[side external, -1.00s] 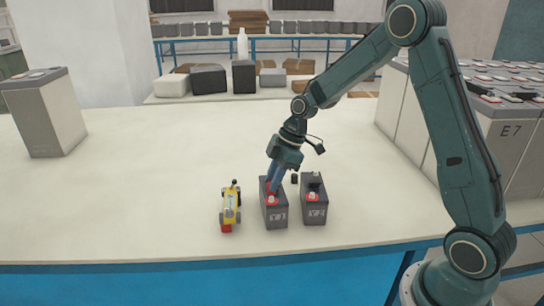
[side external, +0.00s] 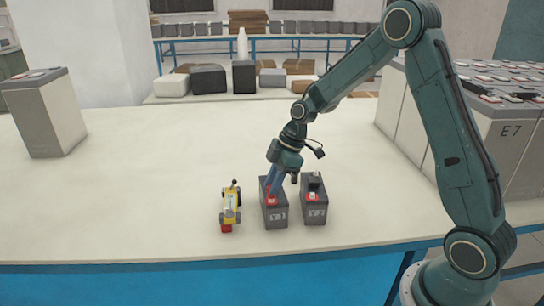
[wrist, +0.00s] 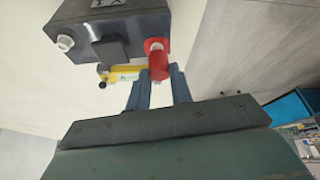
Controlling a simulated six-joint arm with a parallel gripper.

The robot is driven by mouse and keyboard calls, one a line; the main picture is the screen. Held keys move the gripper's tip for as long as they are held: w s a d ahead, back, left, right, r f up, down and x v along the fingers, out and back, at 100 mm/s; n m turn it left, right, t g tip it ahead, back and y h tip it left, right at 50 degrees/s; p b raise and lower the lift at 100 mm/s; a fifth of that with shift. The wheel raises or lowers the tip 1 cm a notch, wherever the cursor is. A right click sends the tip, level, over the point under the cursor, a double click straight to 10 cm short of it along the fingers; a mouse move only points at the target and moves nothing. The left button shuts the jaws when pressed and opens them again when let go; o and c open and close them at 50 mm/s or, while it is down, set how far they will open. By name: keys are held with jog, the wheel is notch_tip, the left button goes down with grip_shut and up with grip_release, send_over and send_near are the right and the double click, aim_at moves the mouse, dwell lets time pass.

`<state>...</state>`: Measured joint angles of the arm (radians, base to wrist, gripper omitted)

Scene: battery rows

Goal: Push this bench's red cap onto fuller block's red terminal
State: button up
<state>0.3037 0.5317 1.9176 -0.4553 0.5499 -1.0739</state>
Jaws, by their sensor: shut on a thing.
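Two dark grey battery blocks stand side by side on the bench. The left block (side external: 275,215) has a red terminal (side external: 271,200) near its front. The right block (side external: 314,211) has a black cap (side external: 315,182) and a red terminal (side external: 312,196). My gripper (side external: 271,190) points down over the left block, its fingers close above the top. Whether the cap touches a terminal I cannot tell.
A yellow device (side external: 231,205) with a red end lies just left of the left block. A large grey-and-white battery (side external: 50,115) stands at far left, and big batteries labelled E7 (side external: 510,150) stand at right. The bench's middle left (side external: 150,160) is clear.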

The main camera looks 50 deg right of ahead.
jog(key=shift+f, duration=0.9)
dwell(2.0)
jog(key=o, duration=1.5)
jog(key=shift+r, duration=0.2)
jog(key=shift+r, duration=3.35)
